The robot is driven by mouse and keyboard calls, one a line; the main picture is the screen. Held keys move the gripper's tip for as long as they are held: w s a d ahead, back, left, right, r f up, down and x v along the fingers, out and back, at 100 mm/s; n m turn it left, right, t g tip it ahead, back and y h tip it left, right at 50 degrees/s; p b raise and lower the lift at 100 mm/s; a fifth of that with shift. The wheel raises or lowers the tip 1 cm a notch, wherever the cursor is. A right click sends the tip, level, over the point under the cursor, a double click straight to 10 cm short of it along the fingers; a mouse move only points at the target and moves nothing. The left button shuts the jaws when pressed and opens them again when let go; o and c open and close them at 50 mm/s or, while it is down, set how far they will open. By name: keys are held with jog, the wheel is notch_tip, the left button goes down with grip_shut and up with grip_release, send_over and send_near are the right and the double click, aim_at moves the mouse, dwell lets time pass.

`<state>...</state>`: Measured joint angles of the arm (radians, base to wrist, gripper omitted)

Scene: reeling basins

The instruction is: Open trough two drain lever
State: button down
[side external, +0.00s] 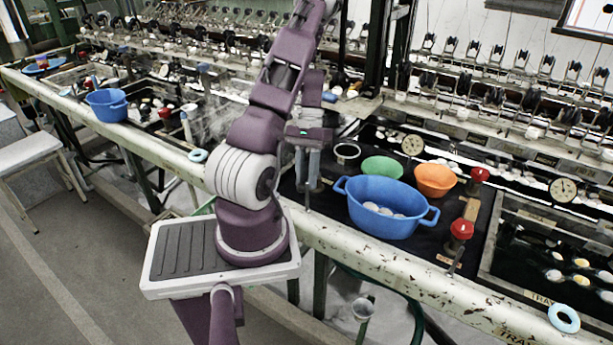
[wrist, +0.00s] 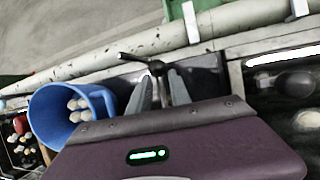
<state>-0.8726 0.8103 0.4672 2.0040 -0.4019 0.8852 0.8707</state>
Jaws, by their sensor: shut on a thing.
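In the wrist view a dark drain lever (wrist: 138,57) with thin arms lies at the tips of my gripper (wrist: 158,80). In the side external view my gripper (side external: 307,186) points down at the front edge of the black worktop, left of the blue basin. A thin dark stem (side external: 308,202) shows just below the fingertips. My fingers hide most of the lever there, and I cannot read which trough it belongs to.
The blue two-handled basin (side external: 372,222) holds several pale cocoons and stands close to the right of my gripper. The worn white rail (side external: 380,268) runs along the front.

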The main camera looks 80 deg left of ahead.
jog(key=shift+a+m, duration=0.1)
jog(key=shift+m, duration=0.2)
jog(key=m, duration=0.1)
jog(key=a+m+g, duration=0.1)
jog(key=m, duration=0.1)
jog(key=shift+s+a+m+y, duration=0.15)
jog(key=shift+s+m+y, duration=0.15)
jog(key=shift+y, duration=0.1)
jog(key=m, duration=0.1)
jog(key=a+m+g+y, duration=0.1)
jog(key=m, duration=0.2)
jog(key=shift+s+a+r+m+g+y, duration=0.1)
jog(key=shift+s+a+m+g+y, duration=0.05)
jog(key=shift+a+m+g+y, duration=0.2)
jog(key=m, duration=0.1)
jog(key=a+m+y, duration=0.1)
jog(key=m, duration=0.2)
jog(key=shift+w+a+g+y, duration=0.25)
jog(key=shift+a+y, duration=0.1)
jog(key=shift+a, duration=0.05)
jog(key=shift+w+a+m+y, duration=0.2)
jog(key=shift+m+y, duration=0.1)
jog(key=shift+m, duration=0.45)
jog(key=shift+w+a+m+y, duration=0.1)
jog(key=shift+a+m+y, duration=0.15)
jog(key=shift+m, duration=0.5)
jog(key=shift+w+a+m+y, duration=0.15)
jog(key=shift+m+y, duration=0.2)
jog(key=shift+m, duration=0.4)
